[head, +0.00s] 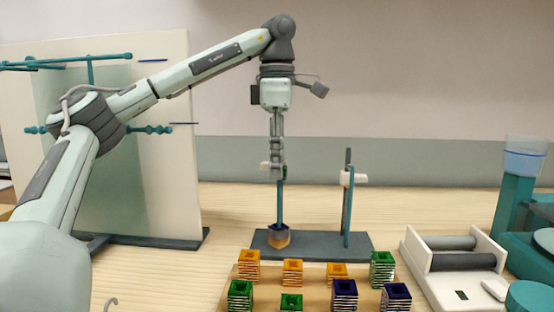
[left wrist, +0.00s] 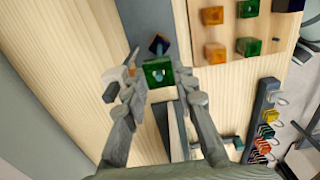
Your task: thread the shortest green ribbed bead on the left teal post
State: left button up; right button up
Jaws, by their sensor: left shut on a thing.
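My left gripper (head: 277,170) is shut on a green bead, which also shows between the fingers (left wrist: 155,92) in the left wrist view (left wrist: 158,72). The left teal post (head: 279,205) stands upright directly below the gripper. A teal spot shows in the bead's hole, but I cannot tell whether the bead is around the post's top or just above it. A dark blue and orange piece (head: 277,237) sits at the post's foot on the dark base (head: 315,247). The held bead's height is mostly hidden. My right gripper is out of view.
The right post (head: 346,215) bears a white clip (head: 354,179). In front, a wooden tray (head: 318,298) holds several orange, green and dark blue ribbed beads, including a short green one (head: 291,302). A white tray with dark rollers (head: 412,250) stands right. A pale panel (head: 172,180) stands left.

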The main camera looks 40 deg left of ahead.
pick_arm(q)
jog(key=shift+s+d+f+b, duration=0.1)
jog(key=shift+f+b, duration=1.4)
jog(key=shift+f, duration=0.9)
jog(key=o, duration=1.1)
jog(key=shift+d+r, duration=0.1)
jog(key=shift+r, duration=4.05)
